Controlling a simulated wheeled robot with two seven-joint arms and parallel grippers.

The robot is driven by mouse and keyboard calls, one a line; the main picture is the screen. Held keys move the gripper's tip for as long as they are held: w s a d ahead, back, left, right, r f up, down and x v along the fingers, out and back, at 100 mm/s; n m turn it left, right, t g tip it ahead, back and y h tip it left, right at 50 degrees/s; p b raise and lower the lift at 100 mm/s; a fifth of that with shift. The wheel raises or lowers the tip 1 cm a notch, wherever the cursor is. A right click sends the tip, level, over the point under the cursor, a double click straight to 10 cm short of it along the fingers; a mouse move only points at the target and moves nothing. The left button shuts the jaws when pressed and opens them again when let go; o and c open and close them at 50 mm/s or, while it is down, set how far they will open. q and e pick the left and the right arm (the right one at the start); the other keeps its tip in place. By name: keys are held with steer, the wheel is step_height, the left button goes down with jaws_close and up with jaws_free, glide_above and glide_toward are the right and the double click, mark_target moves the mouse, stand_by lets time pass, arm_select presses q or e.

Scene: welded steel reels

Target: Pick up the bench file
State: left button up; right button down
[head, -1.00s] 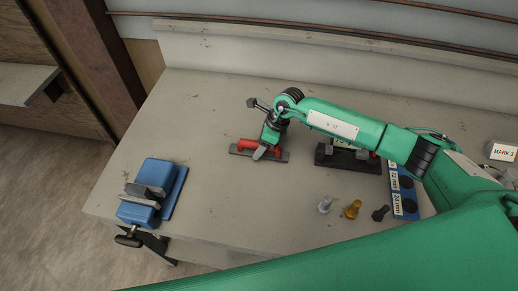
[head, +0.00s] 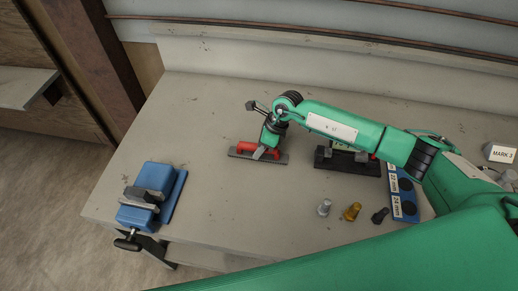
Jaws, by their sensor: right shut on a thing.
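The bench file, a long dark flat bar with a red handle (head: 246,147) on top, is on the workbench left of its middle. My right gripper (head: 260,153) comes down on it from above and is shut on it near the handle. The fingers hide part of the handle. The bar looks level and close to the bench top; I cannot tell whether it touches. My left gripper is not in view.
The bench (head: 190,110) is clear around the file. A blue vise (head: 152,183) is at its left front. A MARK 3 label (head: 502,152) is far right.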

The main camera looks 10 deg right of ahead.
steer(key=shift+r+p, duration=0.35)
steer(key=shift+p, duration=0.05)
steer(key=shift+w+r+b, duration=0.1)
steer(key=shift+r+b, duration=0.25)
step_height(320, 180, up, 19)
steer(key=b, duration=0.5)
steer(key=shift+r, duration=0.1)
